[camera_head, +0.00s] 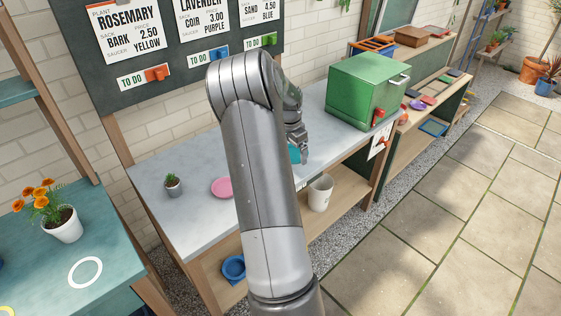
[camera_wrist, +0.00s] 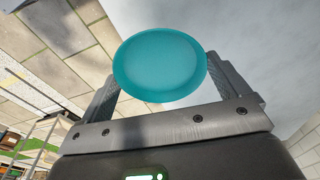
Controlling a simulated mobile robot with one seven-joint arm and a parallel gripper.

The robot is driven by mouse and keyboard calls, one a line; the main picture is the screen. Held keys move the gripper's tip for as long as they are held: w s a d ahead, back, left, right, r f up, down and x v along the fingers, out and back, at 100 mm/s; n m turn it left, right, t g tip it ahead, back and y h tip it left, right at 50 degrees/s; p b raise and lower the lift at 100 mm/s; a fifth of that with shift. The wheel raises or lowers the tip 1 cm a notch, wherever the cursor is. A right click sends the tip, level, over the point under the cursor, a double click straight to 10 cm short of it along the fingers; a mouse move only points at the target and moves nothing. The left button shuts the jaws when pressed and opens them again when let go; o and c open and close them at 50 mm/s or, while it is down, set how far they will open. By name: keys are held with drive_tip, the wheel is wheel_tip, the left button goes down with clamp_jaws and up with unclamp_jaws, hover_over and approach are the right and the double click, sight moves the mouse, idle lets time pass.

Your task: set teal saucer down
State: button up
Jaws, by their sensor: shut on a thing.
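The teal saucer (camera_wrist: 160,67) fills the middle of the wrist view, round and shallow. My gripper (camera_wrist: 165,85) is shut on it, with one finger on each side. In the head view a small teal part of the saucer (camera_head: 294,154) shows beside my gripper (camera_head: 300,158), over the front part of the grey worktop (camera_head: 200,160). My arm hides much of the worktop's middle. I cannot tell whether the saucer touches the worktop.
A white pot (camera_head: 320,193) and a blue pot (camera_head: 234,268) are on the lower shelf. A flower pot (camera_head: 62,224) stands on the teal table.

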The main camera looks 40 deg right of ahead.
drive_tip(key=w+f, duration=0.1)
drive_tip(key=w+a+f, duration=0.1)
drive_tip(key=w, duration=0.1)
drive_tip(key=w+f, duration=0.1)
drive_tip(key=shift+w+a, duration=0.2)
drive_tip(key=shift+a, duration=0.2)
drive_tip(key=shift+f, duration=1.95)
drive_tip(key=shift+f, duration=0.1)
drive_tip(key=o, duration=0.6)
drive_tip(key=shift+o, duration=0.2)
